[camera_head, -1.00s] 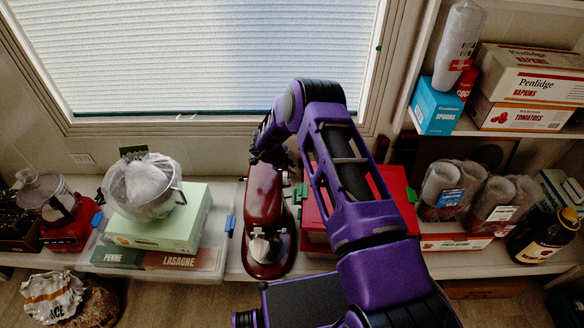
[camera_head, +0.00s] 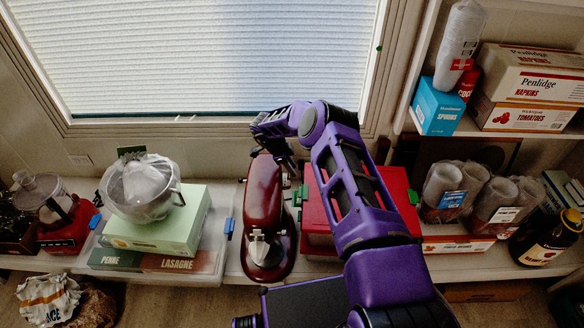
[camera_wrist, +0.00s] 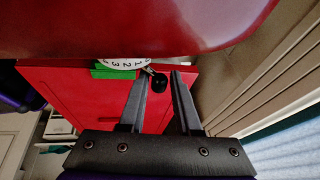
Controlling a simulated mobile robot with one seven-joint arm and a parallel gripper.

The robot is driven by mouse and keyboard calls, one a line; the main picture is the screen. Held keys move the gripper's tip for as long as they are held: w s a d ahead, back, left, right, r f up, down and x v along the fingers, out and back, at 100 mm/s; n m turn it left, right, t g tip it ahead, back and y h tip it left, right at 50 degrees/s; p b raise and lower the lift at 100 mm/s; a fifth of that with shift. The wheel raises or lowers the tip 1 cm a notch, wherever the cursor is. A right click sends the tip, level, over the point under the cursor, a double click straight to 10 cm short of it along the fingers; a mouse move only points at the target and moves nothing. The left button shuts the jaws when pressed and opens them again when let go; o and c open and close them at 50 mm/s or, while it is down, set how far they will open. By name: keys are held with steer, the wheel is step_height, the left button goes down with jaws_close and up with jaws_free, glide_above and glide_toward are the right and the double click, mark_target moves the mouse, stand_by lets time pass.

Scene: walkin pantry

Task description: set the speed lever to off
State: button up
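A dark red stand mixer (camera_head: 264,205) stands on the counter below the window. In the wrist view its glossy body (camera_wrist: 140,25) spans the top. Under it show a white numbered speed dial (camera_wrist: 122,63) and the speed lever (camera_wrist: 158,82) with a round black knob. My gripper (camera_wrist: 162,73) is open, its two dark fingers pointing at the mixer's underside. The knob is in the gap between the fingers, close to the left finger; I cannot tell whether they touch. In the head view my gripper (camera_head: 285,158) is at the mixer's far right side, partly hidden.
A red box (camera_head: 325,215) stands right of the mixer, close to my arm. A green box (camera_head: 160,225) with a wrapped bowl (camera_head: 142,188) is on the left. The window wall is close behind my wrist. Shelving with cartons (camera_head: 525,80) is on the right.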

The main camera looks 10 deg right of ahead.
steer(key=shift+o, duration=1.1)
steer(key=p+v, duration=0.3)
steer(key=v, duration=1.4)
steer(key=shift+r, duration=0.2)
steer(key=shift+a, duration=0.1)
